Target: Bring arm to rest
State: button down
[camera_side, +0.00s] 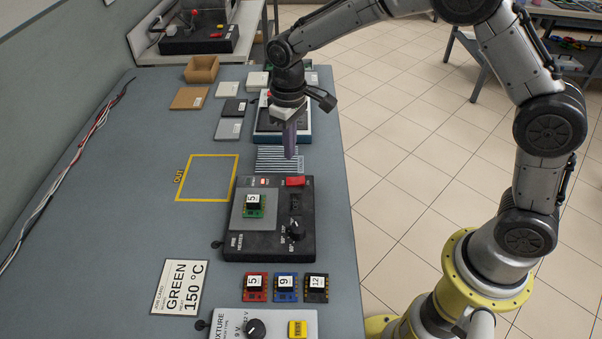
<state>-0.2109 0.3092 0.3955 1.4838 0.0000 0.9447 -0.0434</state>
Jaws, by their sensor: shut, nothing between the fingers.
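My gripper (290,154) is shut and empty. It points down over the grey striped patch (277,160) behind the preheater (268,246). My arm arches in from its yellow base on the right side of the table. A green board (255,212) with a white label "5" lies on the preheater's grey plate, in front of and left of my gripper. The preheater has a red switch (295,181), a lit red indicator and a black dial (296,230). My gripper looks apart from all of these, but its exact height is hard to tell.
Red (255,294), blue (285,294) and black (316,294) boards lie in a row before the preheater. A fixture box (280,327) stands at the front. A card (178,286) reads "GREEN 150 °C". The yellow "OUT" square (207,178) is empty. A white-and-blue device (267,130) stands behind my gripper.

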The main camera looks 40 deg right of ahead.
jog(key=s+d+r+m+t, duration=0.1)
jog(key=s+d+r+t, duration=0.15)
jog(key=s+r, duration=0.45)
jog(key=s+d+r+m+t, duration=0.1)
jog(key=s+d+r+t, duration=0.2)
jog(key=r, duration=0.8)
jog(key=s+d+f, duration=0.2)
jog(key=s, duration=0.7)
jog(key=s+d+f+m, duration=0.1)
jog(key=s+d+f, duration=0.1)
jog(key=s, duration=0.7)
